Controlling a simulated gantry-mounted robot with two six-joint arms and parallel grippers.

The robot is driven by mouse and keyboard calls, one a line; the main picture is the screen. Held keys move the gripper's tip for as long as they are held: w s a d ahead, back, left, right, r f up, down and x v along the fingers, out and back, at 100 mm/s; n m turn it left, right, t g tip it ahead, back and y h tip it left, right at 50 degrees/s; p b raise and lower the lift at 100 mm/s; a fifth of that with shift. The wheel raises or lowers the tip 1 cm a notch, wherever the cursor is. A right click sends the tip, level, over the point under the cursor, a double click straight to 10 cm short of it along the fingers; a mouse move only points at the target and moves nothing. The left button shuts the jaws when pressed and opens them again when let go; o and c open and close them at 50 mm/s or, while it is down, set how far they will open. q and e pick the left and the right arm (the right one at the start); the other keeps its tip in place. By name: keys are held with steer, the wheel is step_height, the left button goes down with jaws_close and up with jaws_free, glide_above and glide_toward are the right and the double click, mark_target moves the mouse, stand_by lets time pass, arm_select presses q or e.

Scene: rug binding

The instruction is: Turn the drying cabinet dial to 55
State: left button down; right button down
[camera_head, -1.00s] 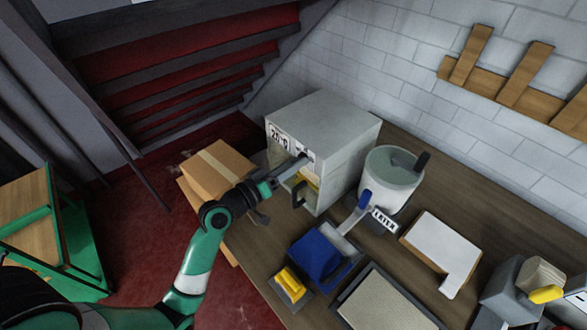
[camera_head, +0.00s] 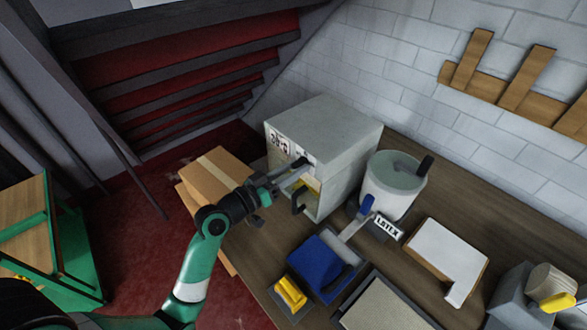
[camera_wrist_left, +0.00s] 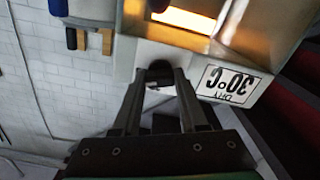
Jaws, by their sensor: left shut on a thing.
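The drying cabinet (camera_head: 345,125) is a grey box at the back left of the bench. Its black dial (camera_head: 299,163) is on the upper front face and also shows in the left wrist view (camera_wrist_left: 160,72). My left gripper (camera_head: 297,167) reaches in from the left, its fingers shut on the dial from both sides. Beside the dial, a white panel (camera_wrist_left: 227,86) reads "DRY 30°C" upside down in the left wrist view. The dial's pointer mark cannot be made out. My right gripper is not in view.
A cardboard box (camera_head: 215,172) stands left of the cabinet. A dark handle (camera_head: 298,200) and lit opening (camera_wrist_left: 185,20) lie below the dial. A latex pot (camera_head: 392,185) stands close on the right. A blue tool (camera_head: 322,262) and yellow block (camera_head: 290,292) lie in front.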

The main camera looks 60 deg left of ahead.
arm_select(q)
steer(key=shift+c, duration=2.2)
jaws_free()
steer(key=v, duration=1.1)
steer(key=shift+s, duration=0.3)
